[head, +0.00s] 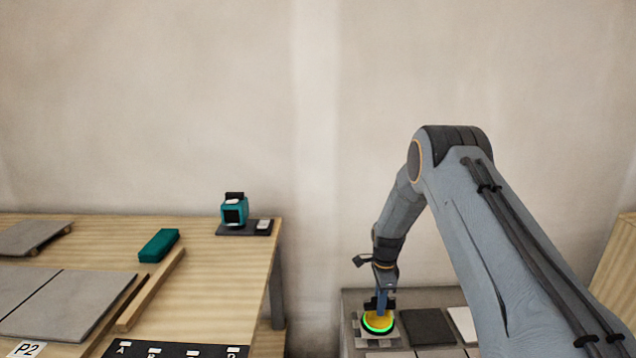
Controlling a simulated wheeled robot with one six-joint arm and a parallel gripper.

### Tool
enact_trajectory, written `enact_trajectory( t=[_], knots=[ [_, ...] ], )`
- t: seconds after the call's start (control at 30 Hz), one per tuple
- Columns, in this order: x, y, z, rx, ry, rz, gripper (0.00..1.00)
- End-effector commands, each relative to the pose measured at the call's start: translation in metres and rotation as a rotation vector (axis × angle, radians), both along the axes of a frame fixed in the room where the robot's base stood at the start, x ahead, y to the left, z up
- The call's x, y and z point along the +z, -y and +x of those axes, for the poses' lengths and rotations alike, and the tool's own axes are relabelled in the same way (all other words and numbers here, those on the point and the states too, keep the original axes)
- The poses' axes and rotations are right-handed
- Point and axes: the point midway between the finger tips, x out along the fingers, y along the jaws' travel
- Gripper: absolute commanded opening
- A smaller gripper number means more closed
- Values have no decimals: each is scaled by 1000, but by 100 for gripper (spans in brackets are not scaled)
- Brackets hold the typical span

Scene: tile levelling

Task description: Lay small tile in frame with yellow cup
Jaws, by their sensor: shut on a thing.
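My gripper (379,303) points down over the low stand at the lower right and is shut on the yellow cup (379,319). The cup has a glowing green ring around its lower edge. It is over a small grey tile (361,338), and I cannot tell whether it touches it. On the wooden table at left, a wooden strip (150,292) runs beside large grey tiles (85,304); it may be part of the frame, but the rest is cut off by the picture's lower edge.
A dark tile (427,329) and a white tile (463,322) lie on the low stand (352,298). The wooden table (205,270) holds a teal block (159,245), a teal device (234,210), a raised tile (32,237) and a black lettered strip (175,350). A gap separates table and stand.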

Motion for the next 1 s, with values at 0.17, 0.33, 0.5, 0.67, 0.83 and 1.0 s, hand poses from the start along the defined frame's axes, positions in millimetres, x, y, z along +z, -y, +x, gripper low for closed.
enact_trajectory(
  t=[0.17, 0.33, 0.5, 0.67, 0.83, 1.0],
  knots=[
    [11, 0, 1, 0, 2, 0, 0],
    [20, 0, 1, 0, 2, 0, 0],
    [30, 0, 1, 0, 2, 0, 0],
    [38, 0, 1, 0, 2, 0, 0],
    [47, 0, 1, 0, 2, 0, 0],
    [56, 0, 1, 0, 2, 0, 0]
  ],
)
